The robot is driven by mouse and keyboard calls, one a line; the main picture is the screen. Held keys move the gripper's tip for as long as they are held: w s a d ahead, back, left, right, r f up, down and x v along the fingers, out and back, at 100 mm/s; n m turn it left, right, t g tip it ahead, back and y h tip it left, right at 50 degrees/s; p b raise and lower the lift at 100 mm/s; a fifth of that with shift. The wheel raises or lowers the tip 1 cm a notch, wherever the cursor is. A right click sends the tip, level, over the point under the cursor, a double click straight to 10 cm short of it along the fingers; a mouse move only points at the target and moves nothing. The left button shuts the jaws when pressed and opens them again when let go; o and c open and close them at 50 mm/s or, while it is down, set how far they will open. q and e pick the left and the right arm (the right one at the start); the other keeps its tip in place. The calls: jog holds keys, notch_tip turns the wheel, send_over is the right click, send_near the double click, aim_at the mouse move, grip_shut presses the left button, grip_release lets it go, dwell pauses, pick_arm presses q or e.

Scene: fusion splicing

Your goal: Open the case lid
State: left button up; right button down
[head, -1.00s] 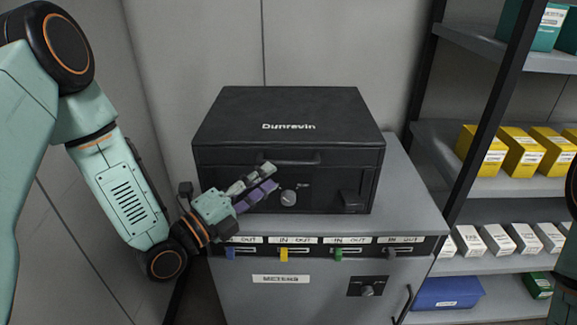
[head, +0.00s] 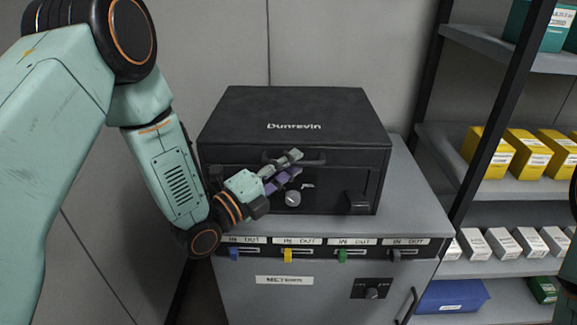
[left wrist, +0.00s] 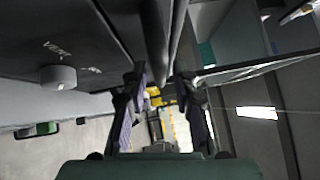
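The black case (head: 350,165) stands on the grey cabinet with its lid (head: 295,110) shut, marked "Dunrevin". A dark handle (head: 317,161) crosses the upper front. A round white vent knob (head: 292,198) and a black latch block (head: 357,203) sit lower on the front. My left gripper (head: 294,163) is in front of the handle's left part. Contact cannot be told. My right gripper is out of view.
The grey cabinet (head: 330,295) has a row of coloured IN/OUT sliders and a dial below the case. A shelf rack (head: 515,205) with yellow, white and teal boxes stands at the right. A wall closes the back.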

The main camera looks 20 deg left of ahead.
pick_arm(q)
jog(key=shift+d, duration=0.15)
jog(key=shift+c, duration=1.4)
grip_shut()
jog(key=shift+r, duration=0.1)
